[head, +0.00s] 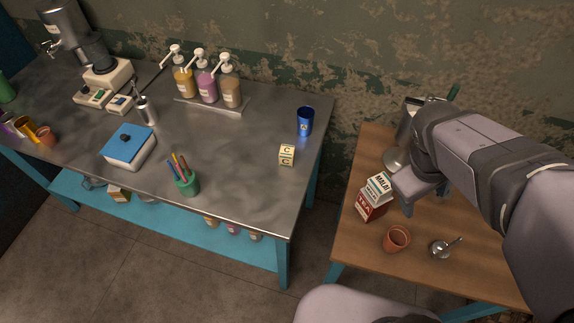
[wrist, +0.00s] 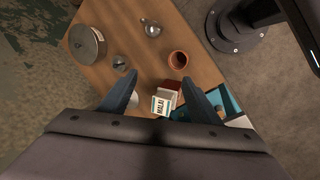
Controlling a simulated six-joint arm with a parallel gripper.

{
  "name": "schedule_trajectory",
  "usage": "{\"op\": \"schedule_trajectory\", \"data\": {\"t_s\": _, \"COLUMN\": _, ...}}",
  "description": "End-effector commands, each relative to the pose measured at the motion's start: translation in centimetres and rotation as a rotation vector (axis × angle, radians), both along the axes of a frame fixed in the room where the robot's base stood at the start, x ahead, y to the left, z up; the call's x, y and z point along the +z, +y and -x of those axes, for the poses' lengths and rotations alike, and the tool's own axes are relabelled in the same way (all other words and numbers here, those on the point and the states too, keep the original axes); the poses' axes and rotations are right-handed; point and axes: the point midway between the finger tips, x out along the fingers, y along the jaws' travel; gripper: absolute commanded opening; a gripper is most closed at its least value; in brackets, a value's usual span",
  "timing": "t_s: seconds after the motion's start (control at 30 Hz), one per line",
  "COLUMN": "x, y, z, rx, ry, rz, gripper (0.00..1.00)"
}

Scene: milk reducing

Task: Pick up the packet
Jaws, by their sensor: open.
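A white packet with dark lettering (head: 379,186) and a red box marked TEA (head: 371,207) are close together near the left edge of the wooden table (head: 355,240). I cannot tell whether they touch. In the wrist view the white packet (wrist: 164,102) shows between my fingers, with the red box (wrist: 172,85) just beyond it. My gripper (head: 408,205) is open, just right of the packet in the head view. The two fingers of my gripper (wrist: 158,78) are spread wide. I see no contact with the packet.
A terracotta cup (head: 397,240) and a small metal strainer-like utensil (head: 443,249) stand near the front of the wooden table. The metal bench (head: 230,150) on the left holds bottles, a blue cup (head: 304,122) and a lettered block (head: 287,155).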

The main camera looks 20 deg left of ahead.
Motion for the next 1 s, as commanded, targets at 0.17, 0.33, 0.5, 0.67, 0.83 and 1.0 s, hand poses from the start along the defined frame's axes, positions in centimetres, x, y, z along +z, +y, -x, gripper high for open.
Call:
{"op": "schedule_trajectory", "data": {"t_s": 0.17, "x": -2.8, "y": 2.2, "z": -5.9, "rx": 0.431, "ry": -0.061, "rz": 0.238, "gripper": 0.57}}
{"op": "schedule_trajectory", "data": {"t_s": 0.33, "x": -2.8, "y": 6.3, "z": -11.1, "rx": 0.808, "ry": -0.127, "rz": 0.496, "gripper": 0.57}}
{"op": "schedule_trajectory", "data": {"t_s": 0.5, "x": -2.0, "y": 12.4, "z": -15.0, "rx": 1.144, "ry": -0.204, "rz": 0.784, "gripper": 0.57}}
{"op": "schedule_trajectory", "data": {"t_s": 0.67, "x": -0.7, "y": 19.5, "z": -17.0, "rx": 1.4, "ry": -0.286, "rz": 1.083, "gripper": 0.57}}
{"op": "schedule_trajectory", "data": {"t_s": 0.83, "x": 1.1, "y": 25.8, "z": -17.0, "rx": 1.559, "ry": -0.356, "rz": 1.349, "gripper": 0.57}}
{"op": "schedule_trajectory", "data": {"t_s": 1.0, "x": 2.3, "y": 30.5, "z": -16.2, "rx": 1.641, "ry": -0.41, "rz": 1.552, "gripper": 0.57}}
